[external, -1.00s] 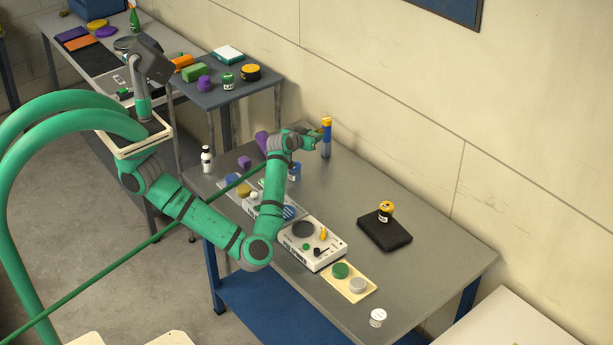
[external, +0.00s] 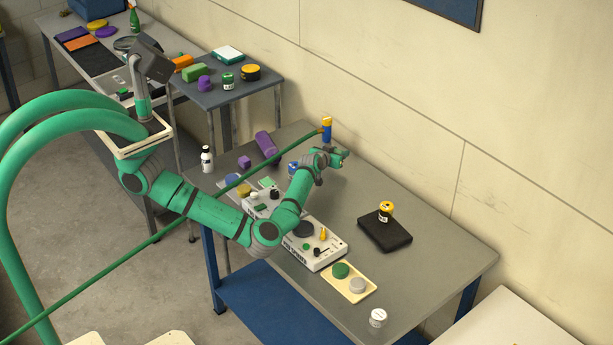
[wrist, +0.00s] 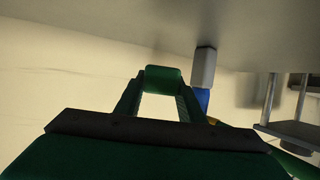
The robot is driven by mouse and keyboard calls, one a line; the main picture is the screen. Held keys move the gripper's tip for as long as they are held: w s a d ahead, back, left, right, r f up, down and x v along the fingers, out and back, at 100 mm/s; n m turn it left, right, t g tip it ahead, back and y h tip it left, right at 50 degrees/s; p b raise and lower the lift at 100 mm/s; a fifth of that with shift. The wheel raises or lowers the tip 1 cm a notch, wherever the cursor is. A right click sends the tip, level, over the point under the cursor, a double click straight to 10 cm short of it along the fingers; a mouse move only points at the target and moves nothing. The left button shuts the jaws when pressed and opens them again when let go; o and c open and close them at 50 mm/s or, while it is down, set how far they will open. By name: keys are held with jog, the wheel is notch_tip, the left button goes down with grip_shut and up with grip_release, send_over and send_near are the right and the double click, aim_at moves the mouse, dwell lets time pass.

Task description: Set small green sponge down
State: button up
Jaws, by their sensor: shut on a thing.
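The small green sponge (wrist: 163,77) sits between my two fingertips in the wrist view. My gripper (wrist: 160,92) is shut on it. In the external view my gripper (external: 343,157) is above the back part of the grey workbench (external: 420,225), apart from the wall. The sponge is too small there to tell from my green gripper. The wrist view shows no contact between the sponge and the bench top.
A tall yellow, blue and grey bottle (external: 327,130) stands close behind my gripper. A black pad (external: 385,233) with a yellow-capped jar (external: 386,208) lies to the right. White devices (external: 313,250) and a cream tray (external: 350,290) line the front. Bare bench lies between.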

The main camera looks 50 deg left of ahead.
jog(key=shift+w+f, duration=0.85)
jog(key=shift+f, duration=1.6)
jog(key=shift+f, duration=0.15)
jog(key=o, duration=1)
jog(key=shift+r, duration=0.2)
jog(key=v, duration=1.2)
jog(key=shift+d, duration=0.1)
